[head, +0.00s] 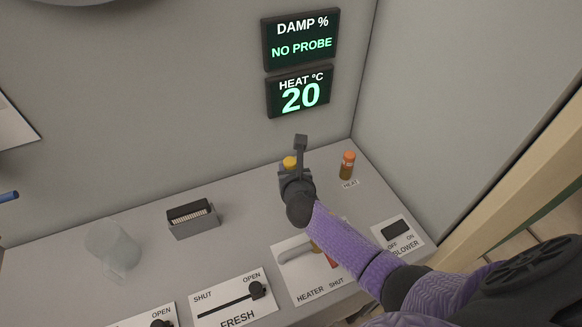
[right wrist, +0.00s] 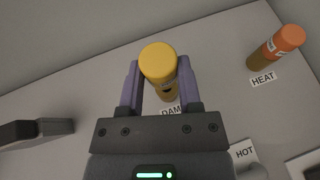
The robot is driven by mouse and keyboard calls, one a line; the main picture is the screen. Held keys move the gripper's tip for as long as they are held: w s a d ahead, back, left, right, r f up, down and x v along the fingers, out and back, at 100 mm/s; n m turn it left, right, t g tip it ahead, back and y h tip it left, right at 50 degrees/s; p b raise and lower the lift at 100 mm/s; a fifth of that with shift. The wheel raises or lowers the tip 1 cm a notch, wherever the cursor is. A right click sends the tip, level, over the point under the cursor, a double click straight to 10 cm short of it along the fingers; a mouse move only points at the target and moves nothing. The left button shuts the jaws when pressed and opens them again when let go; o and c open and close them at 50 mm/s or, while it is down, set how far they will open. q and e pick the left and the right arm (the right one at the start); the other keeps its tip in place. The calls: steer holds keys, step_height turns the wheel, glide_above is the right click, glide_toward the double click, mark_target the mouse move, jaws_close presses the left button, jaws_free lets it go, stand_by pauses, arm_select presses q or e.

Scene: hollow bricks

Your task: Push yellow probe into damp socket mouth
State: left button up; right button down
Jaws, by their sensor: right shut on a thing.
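The yellow probe (right wrist: 158,64) stands between the two fingers of my right gripper (right wrist: 159,88) in the right wrist view, yellow cap up and a brownish body below. My right gripper is shut on it. In the head view only the yellow cap (head: 290,162) shows, beside my right gripper (head: 294,176). A label reading "DAM…" (right wrist: 171,111) lies on the bench just below the probe. The damp socket mouth is hidden, and I cannot tell whether the probe's lower end is in it. The damp display (head: 301,40) reads "NO PROBE". My left gripper is not in view.
The orange heat probe (head: 347,165) stands upright to the right, by its HEAT label. The heat display (head: 300,92) reads 20. A grey block (head: 194,221), a clear vessel (head: 112,247), the FRESH slider (head: 236,299) and the blower switch (head: 397,230) are on the bench.

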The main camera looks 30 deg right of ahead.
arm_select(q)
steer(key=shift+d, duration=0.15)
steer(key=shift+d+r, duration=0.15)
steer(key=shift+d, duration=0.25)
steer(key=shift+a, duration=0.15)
arm_select(e)
steer(key=shift+f, duration=0.25)
steer(key=shift+f+b, duration=0.4)
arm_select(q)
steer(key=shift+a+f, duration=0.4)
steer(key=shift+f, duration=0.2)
arm_select(e)
steer(key=shift+f, duration=0.1)
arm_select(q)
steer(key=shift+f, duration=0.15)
arm_select(e)
steer(key=shift+f, duration=0.2)
arm_select(q)
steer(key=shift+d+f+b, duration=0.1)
steer(key=shift+b, duration=0.25)
arm_select(e)
steer(key=shift+f, duration=0.1)
steer(key=shift+f+b, duration=0.35)
steer(key=shift+f, duration=0.1)
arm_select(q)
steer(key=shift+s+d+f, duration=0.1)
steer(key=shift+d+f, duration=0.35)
arm_select(e)
steer(key=shift+f, duration=0.1)
